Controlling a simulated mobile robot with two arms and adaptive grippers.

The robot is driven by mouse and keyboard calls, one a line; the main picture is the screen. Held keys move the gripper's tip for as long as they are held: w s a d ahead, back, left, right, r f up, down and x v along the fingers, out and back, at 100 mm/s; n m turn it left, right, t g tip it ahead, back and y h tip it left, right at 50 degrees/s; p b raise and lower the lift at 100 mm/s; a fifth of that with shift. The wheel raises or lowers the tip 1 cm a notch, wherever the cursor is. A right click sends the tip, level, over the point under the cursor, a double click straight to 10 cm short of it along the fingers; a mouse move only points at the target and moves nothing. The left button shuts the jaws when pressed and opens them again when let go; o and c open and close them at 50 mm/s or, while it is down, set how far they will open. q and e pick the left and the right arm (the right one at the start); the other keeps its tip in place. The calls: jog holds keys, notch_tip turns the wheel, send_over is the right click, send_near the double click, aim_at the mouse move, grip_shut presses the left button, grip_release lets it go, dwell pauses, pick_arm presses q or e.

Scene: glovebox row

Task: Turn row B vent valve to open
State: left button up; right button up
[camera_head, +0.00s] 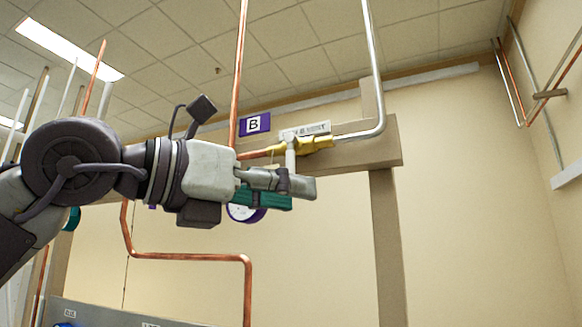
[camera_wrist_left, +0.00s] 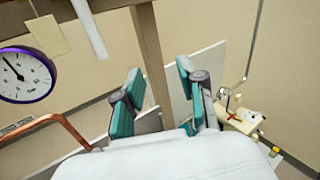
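The row B vent valve is a yellow body (camera_head: 317,143) on the pipe, under a white label (camera_head: 305,130) and right of a purple B sign (camera_head: 255,124). A pale lever (camera_head: 290,152) hangs down from the valve. My left gripper (camera_head: 302,193) is at the lever's lower end, partly overlapping it in the head view. In the left wrist view its two teal-padded fingers (camera_wrist_left: 158,88) are apart with nothing visible between them. A white bar (camera_wrist_left: 89,30), seemingly the lever, is up and left of the fingers there. Contact cannot be told. My right gripper is not visible.
A purple-rimmed round gauge (camera_wrist_left: 27,75) is left of the fingers and partly hidden behind the gripper in the head view. Copper pipe (camera_head: 190,255) runs below. A tan post (camera_head: 388,245) and crossbeam (camera_head: 375,145) stand behind.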

aim_at(287, 166)
pick_arm(q)
jog(key=s+a+r+n+t+y, duration=0.2)
jog(key=a+r+n+t+y, duration=0.1)
jog(key=a+r+t+y, duration=0.25)
jog(key=shift+g+h, duration=0.45)
jog(key=shift+h, duration=0.1)
jog(key=p+x, duration=0.2)
jog(key=x, duration=0.2)
jog(key=p+x, duration=0.2)
jog(key=x, duration=0.1)
jog(key=a+r+p+x, duration=0.1)
jog(key=p+x, duration=0.1)
jog(key=x, duration=0.2)
jog(key=shift+w+d, duration=0.15)
jog(key=shift+w, duration=0.45)
jog(key=shift+w+d+f, duration=0.15)
jog(key=shift+w+d, duration=0.05)
jog(key=shift+w, duration=0.15)
grip_shut()
